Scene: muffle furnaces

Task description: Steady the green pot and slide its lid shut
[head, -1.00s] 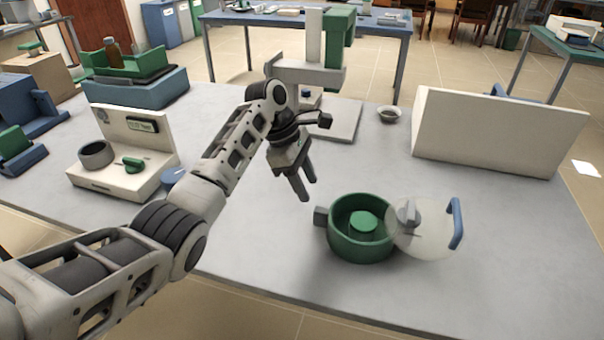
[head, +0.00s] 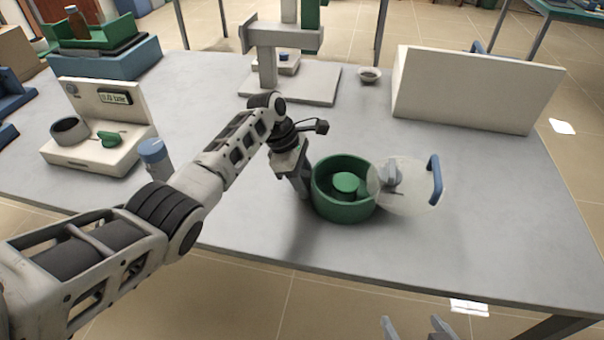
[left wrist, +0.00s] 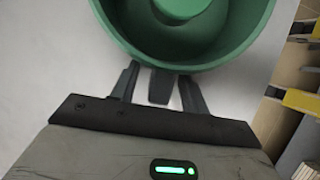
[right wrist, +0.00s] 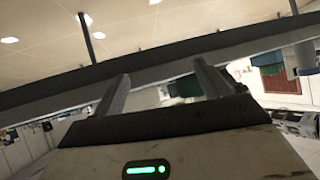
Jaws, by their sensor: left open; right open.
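The green pot (head: 343,208) stands upright on the grey table, open at the top, with a green round piece (head: 345,183) inside. Its clear round lid (head: 412,200), with a grey knob (head: 392,177) and blue handle (head: 436,180), sits off to the right, overlapping only the pot's right rim. My left gripper (head: 303,192) is open and low at the pot's left side. In the left wrist view the pot's grey side tab (left wrist: 160,88) shows between its open fingers; contact cannot be told. My right gripper (head: 414,325) is open and empty, in front of the table's near edge.
A large cream box (head: 470,92) stands behind the lid, with a small bowl (head: 369,75) to its left. A blue-capped jar (head: 154,155) and a cream device (head: 95,135) are left of my left arm. The table right of the lid is clear.

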